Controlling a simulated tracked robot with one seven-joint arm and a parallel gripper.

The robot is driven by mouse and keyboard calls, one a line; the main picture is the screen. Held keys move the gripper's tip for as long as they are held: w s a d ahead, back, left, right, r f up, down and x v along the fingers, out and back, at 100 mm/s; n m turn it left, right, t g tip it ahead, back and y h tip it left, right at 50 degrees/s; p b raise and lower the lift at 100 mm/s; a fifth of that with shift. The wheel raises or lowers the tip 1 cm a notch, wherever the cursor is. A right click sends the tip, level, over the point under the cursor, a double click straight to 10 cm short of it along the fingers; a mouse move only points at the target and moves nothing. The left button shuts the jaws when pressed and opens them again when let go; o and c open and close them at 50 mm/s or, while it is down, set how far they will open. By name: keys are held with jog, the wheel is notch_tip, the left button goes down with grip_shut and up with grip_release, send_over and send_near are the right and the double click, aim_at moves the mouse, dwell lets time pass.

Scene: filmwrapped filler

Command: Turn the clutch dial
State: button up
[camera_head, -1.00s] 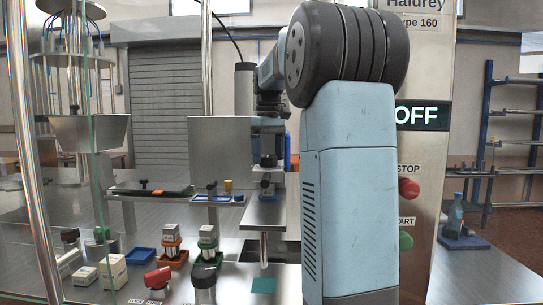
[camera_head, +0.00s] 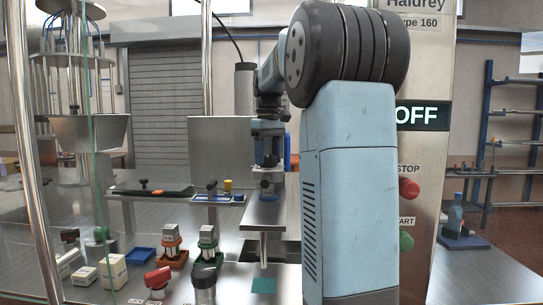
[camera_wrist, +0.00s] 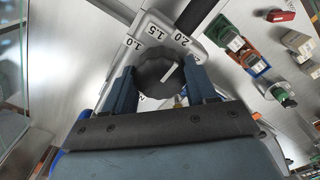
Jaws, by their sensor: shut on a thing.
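The clutch dial (camera_wrist: 156,78) is a dark, ridged round knob with a white pointer line. It sits on a grey housing (camera_wrist: 151,28) marked 1.0, 1.5 and 2.0, and the line points up and right, roughly towards 2.0. My gripper (camera_wrist: 160,70) is shut on the dial, with one blue finger on each side. Its palm lies near the dial's lower side in the wrist view. In the head view my gripper (camera_head: 268,172) reaches down to the small blue-grey unit at the end of the steel shelf; the dial is not clearly visible there.
A steel shelf (camera_head: 262,212) lies under the gripper. Left of it are a blue tool strip (camera_head: 218,199), orange and green block holders (camera_head: 172,243), and a red-handled lever (camera_head: 157,278). A glass guard stands far left. The OFF panel (camera_head: 422,116) stands right of my arm.

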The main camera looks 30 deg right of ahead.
jog(key=shift+o, duration=0.3)
jog(key=shift+d, duration=0.3)
jog(key=shift+a, duration=0.15)
jog(key=shift+c, duration=0.3)
jog(key=shift+m, duration=0.4)
jog(key=shift+a+m, duration=0.1)
jog(key=shift+m, duration=0.2)
jog(key=m, duration=0.6)
jog(key=shift+m, duration=0.3)
